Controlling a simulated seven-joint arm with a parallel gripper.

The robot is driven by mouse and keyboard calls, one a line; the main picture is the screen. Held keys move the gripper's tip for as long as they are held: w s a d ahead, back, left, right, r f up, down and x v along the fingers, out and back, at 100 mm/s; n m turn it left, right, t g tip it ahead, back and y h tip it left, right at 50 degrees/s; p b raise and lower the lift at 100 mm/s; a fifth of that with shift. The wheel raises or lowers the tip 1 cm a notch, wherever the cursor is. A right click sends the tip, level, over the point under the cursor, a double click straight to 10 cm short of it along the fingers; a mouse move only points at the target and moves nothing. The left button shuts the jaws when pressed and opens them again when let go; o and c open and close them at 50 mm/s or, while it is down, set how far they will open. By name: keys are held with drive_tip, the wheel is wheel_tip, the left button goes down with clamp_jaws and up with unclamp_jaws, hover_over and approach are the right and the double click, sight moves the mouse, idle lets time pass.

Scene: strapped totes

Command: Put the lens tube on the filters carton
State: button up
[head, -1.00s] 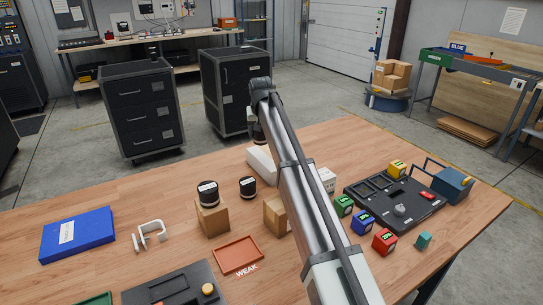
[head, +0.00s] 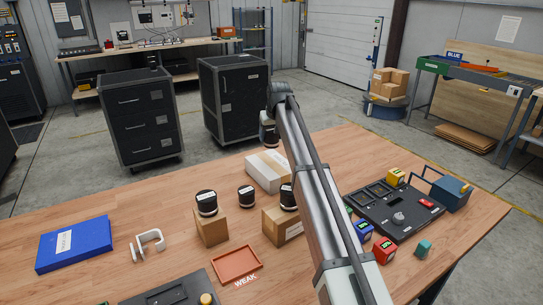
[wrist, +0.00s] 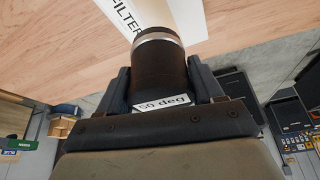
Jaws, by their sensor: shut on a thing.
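The lens tube (wrist: 160,65) is a dark cylinder with a pale ring at its far end and a "50 deg" label. My gripper (wrist: 158,74) is shut on it, a finger on each side, in the wrist view. The filters carton (head: 262,174) is a long pale box with a white label, lying at the table's far edge in the head view. In the wrist view the carton (wrist: 181,14) shows beyond the tube's far end, its label reading "FILTER". In the head view my gripper is at the arm's far end, above and behind the carton, mostly hidden by the arm.
Black cylinders stand on a cardboard box (head: 211,231), on the table (head: 246,197) and at another box (head: 276,224). An orange tray (head: 237,264), white bracket (head: 150,244) and blue case (head: 75,244) lie left. Coloured cubes and a black panel (head: 378,213) lie right.

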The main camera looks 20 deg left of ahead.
sight(274, 138)
drive_tip(key=shift+f, duration=3.8)
drive_tip(key=shift+f, duration=0.1)
drive_tip(key=o, duration=1.2)
drive_tip(key=shift+o, duration=0.2)
drive_tip(key=v, duration=1.2)
